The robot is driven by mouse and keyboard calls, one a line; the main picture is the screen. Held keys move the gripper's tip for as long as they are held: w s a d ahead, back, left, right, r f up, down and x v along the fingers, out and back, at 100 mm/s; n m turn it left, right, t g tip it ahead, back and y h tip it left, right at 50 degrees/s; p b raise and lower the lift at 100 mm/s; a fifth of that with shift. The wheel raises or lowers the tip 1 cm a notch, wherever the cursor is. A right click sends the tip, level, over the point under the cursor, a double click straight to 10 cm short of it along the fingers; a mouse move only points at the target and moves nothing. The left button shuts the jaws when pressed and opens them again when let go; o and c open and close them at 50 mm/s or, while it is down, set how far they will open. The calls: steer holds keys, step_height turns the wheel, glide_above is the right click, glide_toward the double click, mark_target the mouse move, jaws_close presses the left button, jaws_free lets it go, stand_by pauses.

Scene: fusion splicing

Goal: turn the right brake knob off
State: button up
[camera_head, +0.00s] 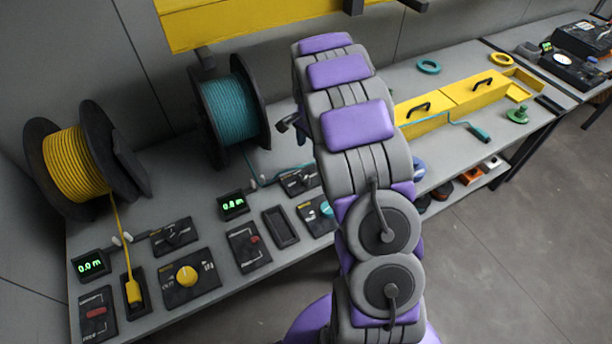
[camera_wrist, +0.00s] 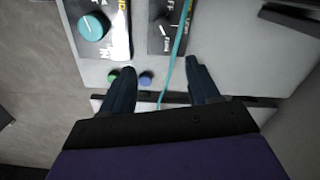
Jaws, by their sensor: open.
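A teal knob (camera_head: 327,208) on a black panel, on the teal spool's side of the bench, is partly hidden by my arm in the head view. In the wrist view the teal knob (camera_wrist: 93,25) is at the upper left, with a white pointer line and a label strip too cropped to read fully. My gripper (camera_wrist: 160,66) is open, its two dark fingers apart. The knob is outside them, beyond the left fingertip. A teal cable (camera_wrist: 174,72) runs through the space between the fingers. I cannot see the gripper clearly in the head view.
Beside the knob is another black panel (camera_wrist: 166,22) with a small dial. The teal spool (camera_head: 232,108) and yellow spool (camera_head: 77,165) stand at the back. A yellow knob (camera_head: 186,275) sits on the left panel. Yellow boxes (camera_head: 465,100) with handles lie to the right.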

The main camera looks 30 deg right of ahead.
steer(key=b, duration=0.2)
glide_above(305, 178)
steer(key=a, duration=0.1)
step_height(305, 178, down, 8)
steer(key=shift+s+a+f, duration=0.1)
steer(key=shift+f, duration=0.15)
steer(key=f, duration=0.2)
steer(key=d+f, duration=0.1)
steer(key=f, duration=0.1)
steer(key=d+f+b, duration=0.1)
steer(key=f, duration=0.1)
steer(key=shift+f, duration=0.25)
steer(key=shift+a, duration=0.75)
steer(key=shift+c, duration=1)
steer(key=shift+d, duration=0.6)
steer(key=c, duration=0.5)
steer(key=shift+a, duration=0.2)
steer(key=c, duration=0.3)
steer(key=shift+c, duration=0.2)
